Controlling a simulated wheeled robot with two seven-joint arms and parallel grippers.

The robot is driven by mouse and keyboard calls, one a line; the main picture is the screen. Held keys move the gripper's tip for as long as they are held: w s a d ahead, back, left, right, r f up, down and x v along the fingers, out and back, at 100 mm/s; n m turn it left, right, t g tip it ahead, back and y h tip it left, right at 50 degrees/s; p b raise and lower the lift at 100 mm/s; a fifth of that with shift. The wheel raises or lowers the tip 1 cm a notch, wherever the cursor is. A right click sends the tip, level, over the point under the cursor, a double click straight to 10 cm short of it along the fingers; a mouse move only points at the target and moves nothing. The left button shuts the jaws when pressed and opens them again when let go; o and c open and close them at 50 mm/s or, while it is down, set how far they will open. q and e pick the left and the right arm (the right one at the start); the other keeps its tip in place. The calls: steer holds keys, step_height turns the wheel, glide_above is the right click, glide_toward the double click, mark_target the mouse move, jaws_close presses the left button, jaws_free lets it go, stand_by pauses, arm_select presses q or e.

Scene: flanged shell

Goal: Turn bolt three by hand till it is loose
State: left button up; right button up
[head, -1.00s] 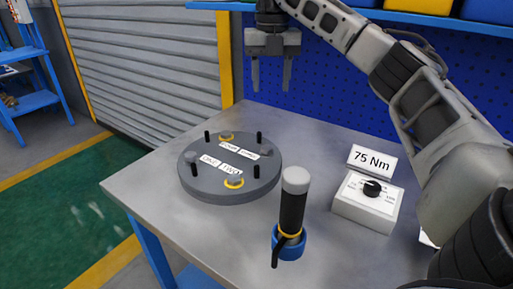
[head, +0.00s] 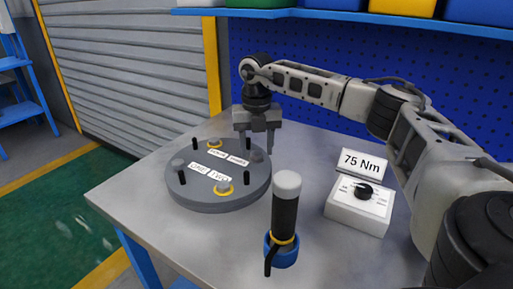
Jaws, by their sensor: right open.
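A round grey flanged cover (head: 205,200) lies on the bench, with bolt heads and upright black pins around its top. Bolt three (head: 257,156) is a grey head at the cover's right side, beside the label THREE (head: 237,160); no yellow ring shows around it. My right gripper (head: 256,153) points down at bolt three, its two fingers apart on either side of the head in the picture. It is open; I cannot tell whether a finger touches the bolt. My left gripper is out of view.
A black tool with a grey top (head: 285,210) stands in a blue holder in front. A dial box (head: 358,205) and a 75 Nm sign (head: 364,163) are at right.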

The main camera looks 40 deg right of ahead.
steer(key=shift+f, duration=0.4)
steer(key=c, duration=1)
